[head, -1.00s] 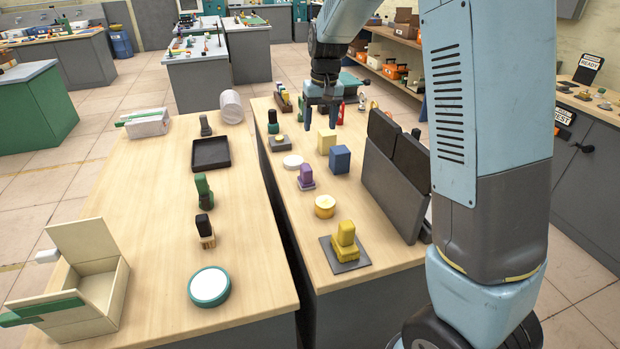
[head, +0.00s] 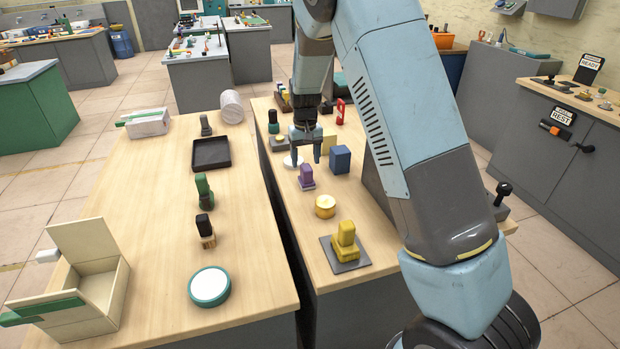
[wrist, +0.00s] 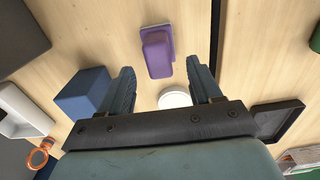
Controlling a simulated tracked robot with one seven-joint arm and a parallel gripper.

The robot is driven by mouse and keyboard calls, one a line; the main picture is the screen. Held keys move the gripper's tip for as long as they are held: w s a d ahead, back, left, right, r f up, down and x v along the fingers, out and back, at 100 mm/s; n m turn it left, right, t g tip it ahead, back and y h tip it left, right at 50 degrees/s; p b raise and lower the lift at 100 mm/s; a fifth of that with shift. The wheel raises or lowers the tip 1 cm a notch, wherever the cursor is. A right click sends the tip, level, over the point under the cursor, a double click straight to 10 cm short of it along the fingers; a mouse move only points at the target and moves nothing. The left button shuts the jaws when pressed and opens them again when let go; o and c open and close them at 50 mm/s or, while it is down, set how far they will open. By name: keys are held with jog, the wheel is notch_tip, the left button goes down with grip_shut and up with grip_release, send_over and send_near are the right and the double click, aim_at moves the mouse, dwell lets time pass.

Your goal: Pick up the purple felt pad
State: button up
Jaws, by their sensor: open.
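The purple felt pad (head: 306,175) stands on the right-hand bench, a small purple block on a paler purple base. It also shows in the wrist view (wrist: 158,50), ahead of the fingertips and roughly between their lines. My gripper (head: 306,160) is open and empty, just behind and above the pad in the head view. Its two fingers show in the wrist view (wrist: 163,78), apart from the pad with nothing between them but bench and a white disc farther down.
A blue block (head: 340,159) stands right of the pad and a white disc (head: 293,161) behind it to the left. A dark gap separates the two benches.

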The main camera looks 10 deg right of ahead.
aim_at(306, 166)
jog(key=shift+d+f, duration=0.1)
jog(key=shift+f, duration=2.8)
jog(key=shift+c, duration=0.5)
jog(key=c, duration=0.8)
